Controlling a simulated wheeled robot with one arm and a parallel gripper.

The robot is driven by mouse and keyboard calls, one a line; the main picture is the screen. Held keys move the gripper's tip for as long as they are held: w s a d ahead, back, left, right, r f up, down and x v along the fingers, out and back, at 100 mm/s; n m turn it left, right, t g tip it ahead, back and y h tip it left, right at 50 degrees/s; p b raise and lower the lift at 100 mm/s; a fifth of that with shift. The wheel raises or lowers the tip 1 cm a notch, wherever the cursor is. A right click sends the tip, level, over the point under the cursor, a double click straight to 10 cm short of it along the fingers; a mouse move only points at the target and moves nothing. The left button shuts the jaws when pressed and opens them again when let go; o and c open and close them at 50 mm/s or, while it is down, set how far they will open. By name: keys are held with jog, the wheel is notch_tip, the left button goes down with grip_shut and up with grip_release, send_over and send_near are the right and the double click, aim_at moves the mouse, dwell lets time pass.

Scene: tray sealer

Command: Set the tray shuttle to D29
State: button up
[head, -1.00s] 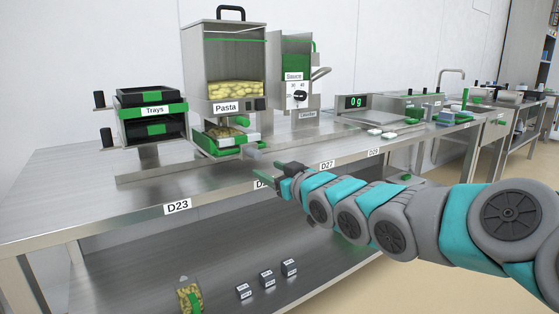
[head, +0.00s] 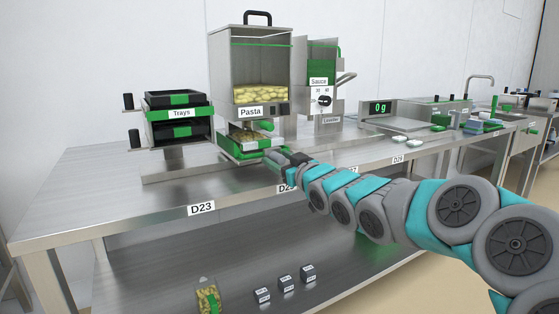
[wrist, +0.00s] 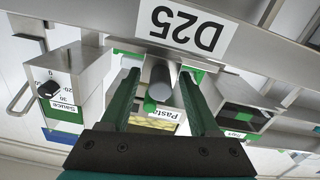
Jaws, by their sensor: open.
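The tray shuttle (head: 238,154), a low green and grey carriage, stands under the pasta dispenser (head: 248,75), near the D25 label (wrist: 180,29). What it carries is partly hidden. My gripper (head: 280,158) is at the shuttle's front right in the head view. In the wrist view, which is upside down, its green fingers are open on either side of a grey round handle (wrist: 161,74). I cannot tell whether they touch it. The D29 label (head: 397,159) is further right on the bench's front edge.
A tray stack (head: 175,98) stands at the left behind the D23 label (head: 201,209). The sauce dispenser (head: 319,65) and a scale reading 0 g (head: 380,107) stand to the right. Small dark blocks and a pasta container (head: 208,298) sit on the lower shelf.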

grip_shut()
dwell(0.5)
dwell(0.9)
